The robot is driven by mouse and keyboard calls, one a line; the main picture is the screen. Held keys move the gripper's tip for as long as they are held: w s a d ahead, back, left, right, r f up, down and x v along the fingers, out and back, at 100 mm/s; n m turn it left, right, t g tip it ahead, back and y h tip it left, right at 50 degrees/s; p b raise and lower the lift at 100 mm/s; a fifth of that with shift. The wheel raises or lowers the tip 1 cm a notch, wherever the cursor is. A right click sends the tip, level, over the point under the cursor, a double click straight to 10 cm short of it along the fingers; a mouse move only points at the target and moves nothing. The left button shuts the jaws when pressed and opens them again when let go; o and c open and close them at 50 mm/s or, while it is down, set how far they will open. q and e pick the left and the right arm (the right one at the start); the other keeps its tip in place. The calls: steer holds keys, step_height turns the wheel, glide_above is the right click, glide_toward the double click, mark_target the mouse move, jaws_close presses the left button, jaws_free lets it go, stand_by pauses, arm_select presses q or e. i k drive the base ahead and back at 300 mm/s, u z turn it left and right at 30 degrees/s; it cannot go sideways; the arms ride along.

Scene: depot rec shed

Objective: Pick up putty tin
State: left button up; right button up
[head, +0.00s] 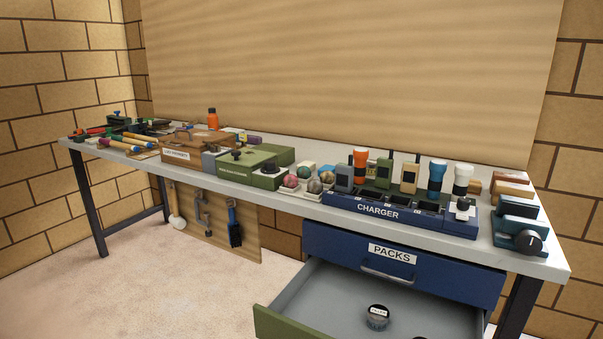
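A small round tin (377,318) with a dark side and a white label on top stands in an open grey drawer under the bench. Its lettering is too small to read surely, so I cannot confirm that it is the putty tin. A sliver of another dark thing (421,337) shows at the bottom edge of the head view, mostly cut off. Neither of my grippers is in view.
The open drawer (318,287) has a green front and much bare floor around the tin. A shut blue drawer marked PACKS (391,256) sits above it. The bench top holds a blue charger (377,211), several torches and radios, and cases. Tools hang below left.

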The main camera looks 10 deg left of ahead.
mark_target(371, 164)
steer(key=u, duration=1.8)
steer(key=i, duration=1.35)
steer(key=z, duration=0.8)
steer(key=i, duration=0.9)
steer(key=z, duration=0.95)
